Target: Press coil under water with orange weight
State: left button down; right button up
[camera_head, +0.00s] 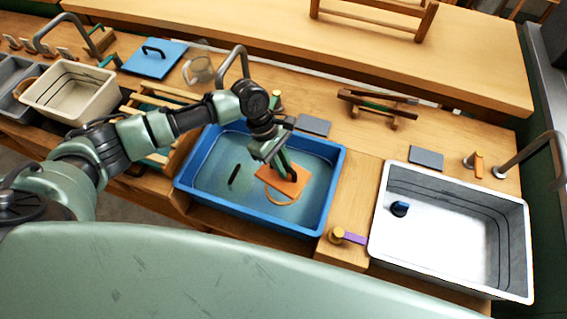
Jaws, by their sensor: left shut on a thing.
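The orange weight (284,181) is a flat orange plate inside the blue basin of water (334,184). My left gripper (283,171) reaches down into the basin from above and is shut on the orange weight. The tan coil (284,201) shows as a curved band under and in front of the weight; the rest of it is hidden by the weight. I cannot tell whether the weight touches the coil or how deep either sits. My right gripper is not in view.
A dark stick-like thing (234,176) is in the basin, left of the weight. A white sink (440,245) with a small blue thing (400,208) stands at the right. A cream tub (72,90) and blue lid (154,58) are at the left. A tap (236,58) rises behind the basin.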

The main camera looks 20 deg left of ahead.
pick_arm(q)
jog(key=shift+f+b, duration=0.45)
jog(key=shift+f, duration=1.35)
jog(key=shift+f+b, duration=0.5)
jog(key=shift+f, duration=0.9)
jog(key=shift+d+f+b, duration=0.1)
jog(key=shift+f+b, duration=1.55)
jog(key=shift+f, duration=2.2)
jog(key=c, duration=0.9)
grip_release()
jog(key=shift+o, duration=0.2)
